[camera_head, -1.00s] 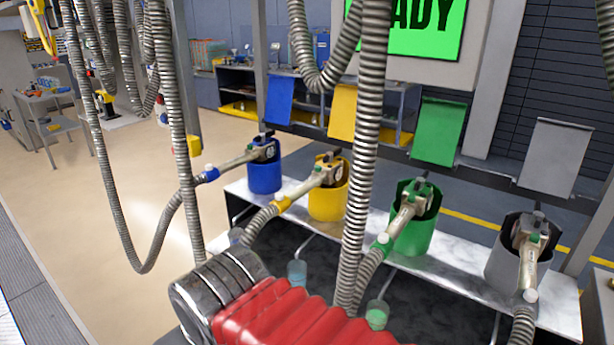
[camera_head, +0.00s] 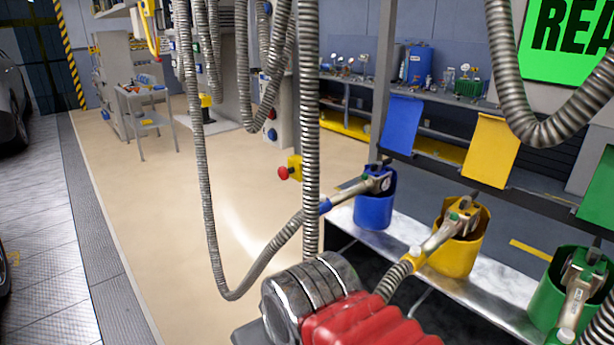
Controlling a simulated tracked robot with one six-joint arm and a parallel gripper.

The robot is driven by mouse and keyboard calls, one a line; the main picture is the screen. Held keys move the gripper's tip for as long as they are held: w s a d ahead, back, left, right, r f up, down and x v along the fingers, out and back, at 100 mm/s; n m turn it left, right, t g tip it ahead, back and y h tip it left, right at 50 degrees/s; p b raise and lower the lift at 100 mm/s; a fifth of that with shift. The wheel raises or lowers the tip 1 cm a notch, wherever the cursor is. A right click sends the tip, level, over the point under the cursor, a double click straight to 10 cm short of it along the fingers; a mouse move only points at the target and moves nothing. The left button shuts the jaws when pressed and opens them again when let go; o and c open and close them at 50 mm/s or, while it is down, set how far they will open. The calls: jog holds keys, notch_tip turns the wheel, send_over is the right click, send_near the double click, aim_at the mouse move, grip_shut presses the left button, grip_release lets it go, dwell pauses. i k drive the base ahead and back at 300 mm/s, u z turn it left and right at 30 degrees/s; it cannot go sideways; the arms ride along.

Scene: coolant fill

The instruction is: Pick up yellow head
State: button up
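The yellow head (camera_head: 444,232) is a metal filling nozzle with a yellow collar, resting tilted in a yellow holder cup (camera_head: 457,258) on the bench. Its ribbed hose (camera_head: 394,281) runs down to the lower left, partly hidden behind a red and chrome part at the bottom of the view. A blue-collared head (camera_head: 360,188) sits in a blue cup (camera_head: 374,211) to the left. A green-collared head (camera_head: 577,287) sits in a green cup (camera_head: 546,300) to the right. My gripper's fingers do not show.
Ribbed hoses hang across the view, one (camera_head: 310,130) near the middle and one (camera_head: 560,125) at upper right. Blue (camera_head: 400,124) and yellow (camera_head: 490,150) flaps hang above the cups. A red button box (camera_head: 293,169) is beside a hanging hose. The floor at left is open.

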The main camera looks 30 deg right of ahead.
aim_at(468, 220)
jog(key=z, duration=0.05)
jog(key=i, duration=0.9)
jog(key=z, duration=0.1)
